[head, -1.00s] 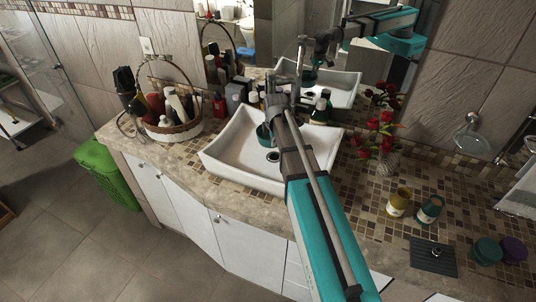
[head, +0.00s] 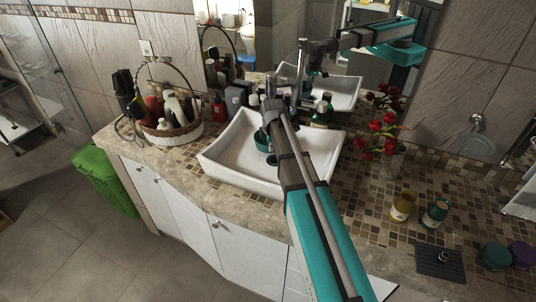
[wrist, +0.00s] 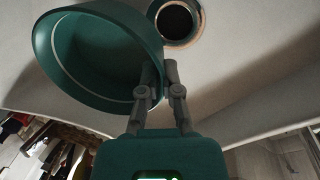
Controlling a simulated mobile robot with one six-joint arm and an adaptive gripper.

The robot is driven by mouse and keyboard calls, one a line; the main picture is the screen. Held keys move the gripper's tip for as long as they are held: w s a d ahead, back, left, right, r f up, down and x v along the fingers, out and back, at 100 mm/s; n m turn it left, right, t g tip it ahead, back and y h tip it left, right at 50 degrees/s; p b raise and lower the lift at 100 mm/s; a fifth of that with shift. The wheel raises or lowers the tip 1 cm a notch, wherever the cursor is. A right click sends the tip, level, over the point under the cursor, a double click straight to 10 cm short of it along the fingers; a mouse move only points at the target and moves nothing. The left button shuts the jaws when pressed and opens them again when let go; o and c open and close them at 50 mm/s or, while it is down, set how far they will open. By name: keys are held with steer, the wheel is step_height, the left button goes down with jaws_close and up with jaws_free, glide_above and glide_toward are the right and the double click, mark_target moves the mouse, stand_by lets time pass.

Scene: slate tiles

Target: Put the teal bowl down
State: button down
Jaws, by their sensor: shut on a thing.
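The teal bowl (head: 262,142) is held inside the white sink basin (head: 225,165), beside the drain; my arm partly hides it in the head view. In the wrist view the teal bowl (wrist: 85,85) is large and tilted in the picture, its pale inner rim line showing. My gripper (wrist: 160,80) is shut on the bowl's wall at its right side. The round dark drain (wrist: 176,20) lies just right of the bowl in that view. I cannot tell whether the bowl's base touches the basin.
Left of the sink stands a wicker basket (head: 178,136) of bottles. Several bottles stand behind the sink. To the right are red flowers (head: 385,135), a yellow bottle (head: 402,206), a teal bottle (head: 434,214), a dark square mat (head: 440,264) and two round jars (head: 495,256).

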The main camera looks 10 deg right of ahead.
steer(key=shift+f+b, duration=1.35)
steer(key=shift+f, duration=0.25)
steer(key=shift+f, duration=0.15)
steer(key=c, duration=0.8)
jaws_free()
steer(key=shift+r, duration=0.2)
step_height(320, 180, up, 12)
steer(key=s+p, duration=0.1)
steer(key=p, duration=1.1)
steer(key=shift+s, duration=0.4)
steer(key=shift+f, duration=0.1)
